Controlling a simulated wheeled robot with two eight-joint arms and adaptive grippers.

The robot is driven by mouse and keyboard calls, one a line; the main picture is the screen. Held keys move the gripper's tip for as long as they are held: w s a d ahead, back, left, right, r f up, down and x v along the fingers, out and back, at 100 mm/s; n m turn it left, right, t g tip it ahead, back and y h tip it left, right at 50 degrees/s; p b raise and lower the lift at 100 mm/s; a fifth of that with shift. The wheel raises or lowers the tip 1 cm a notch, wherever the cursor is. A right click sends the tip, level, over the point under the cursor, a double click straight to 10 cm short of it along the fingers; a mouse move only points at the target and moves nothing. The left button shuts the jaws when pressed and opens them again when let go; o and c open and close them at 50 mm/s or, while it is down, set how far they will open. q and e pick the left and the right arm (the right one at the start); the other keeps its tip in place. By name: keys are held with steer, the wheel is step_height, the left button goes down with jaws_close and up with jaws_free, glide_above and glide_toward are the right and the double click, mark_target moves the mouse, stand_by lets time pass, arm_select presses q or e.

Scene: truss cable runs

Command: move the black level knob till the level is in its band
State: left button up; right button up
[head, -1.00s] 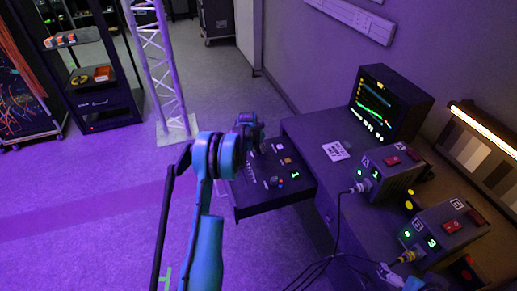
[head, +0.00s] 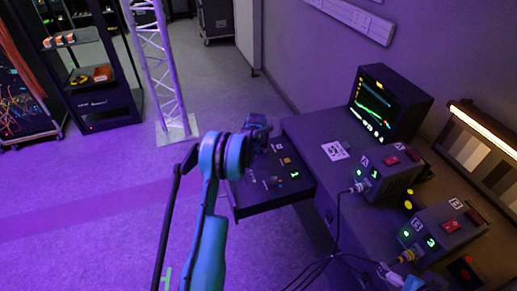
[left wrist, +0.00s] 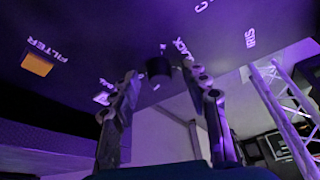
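The black level knob (left wrist: 158,66) is a short dark cylinder on the panel, in the left wrist view. Its label is partly covered by my finger, with only its last letters showing. My left gripper (left wrist: 159,78) is open, one finger on each side of the knob, with a gap showing at both sides. In the head view my left gripper (head: 256,130) is over the far left part of the control panel (head: 262,198), and hides the knob there. The monitor (head: 385,100) shows a sloping coloured trace; its band is too small to read. My right gripper is out of view.
An orange button (left wrist: 37,62) and a pale button (left wrist: 102,98) sit on the panel. Two boxes with red switches, the nearer one (head: 440,230), stand on the desk with cables. A lattice truss (head: 158,60) stands beyond on open floor.

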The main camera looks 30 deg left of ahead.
arm_select(q)
steer(key=v, duration=1.2)
steer(key=shift+w, duration=0.1)
